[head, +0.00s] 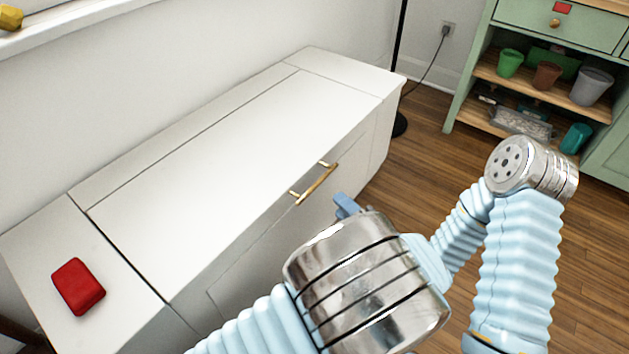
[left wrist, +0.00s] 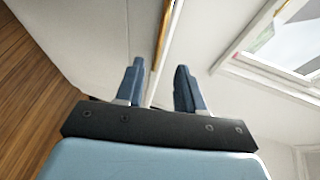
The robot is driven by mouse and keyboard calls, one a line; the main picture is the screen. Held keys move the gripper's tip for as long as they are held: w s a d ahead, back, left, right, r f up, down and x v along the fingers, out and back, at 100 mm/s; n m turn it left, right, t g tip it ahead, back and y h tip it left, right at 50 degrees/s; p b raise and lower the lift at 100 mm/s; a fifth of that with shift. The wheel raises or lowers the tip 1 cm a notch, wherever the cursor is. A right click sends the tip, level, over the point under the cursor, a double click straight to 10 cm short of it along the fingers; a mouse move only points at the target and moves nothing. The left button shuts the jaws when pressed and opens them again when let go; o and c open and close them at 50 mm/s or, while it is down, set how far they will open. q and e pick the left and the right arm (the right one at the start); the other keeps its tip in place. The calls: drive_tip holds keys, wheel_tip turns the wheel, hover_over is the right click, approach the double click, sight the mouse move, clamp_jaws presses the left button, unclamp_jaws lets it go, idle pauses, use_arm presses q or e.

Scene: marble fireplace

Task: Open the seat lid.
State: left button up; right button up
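The seat lid (head: 215,165) is a long white panel on top of a white bench against the wall, and it lies flat and closed. A gold bar handle (head: 318,184) is fixed at its front edge. My left gripper (head: 346,206) is just in front of and below the handle, with its blue fingers mostly hidden behind my silver wrist. In the left wrist view the fingers (left wrist: 160,85) are apart with nothing gripped. The gold handle (left wrist: 164,45) shows ahead, between the finger lines; I cannot tell whether it touches them. My right gripper is out of view.
A red block (head: 78,286) rests on the bench's fixed left end, beside the lid. A green shelf unit (head: 478,75) with several pots stands at the back right. A thin black pole (head: 400,50) stands behind the bench. Wooden floor (head: 425,135) is clear between them.

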sight(319, 184)
use_arm(q)
drive_tip(key=x, duration=1.1)
drive_tip(key=shift+w+a+f, duration=0.1)
drive_tip(key=shift+a, duration=0.1)
clamp_jaws()
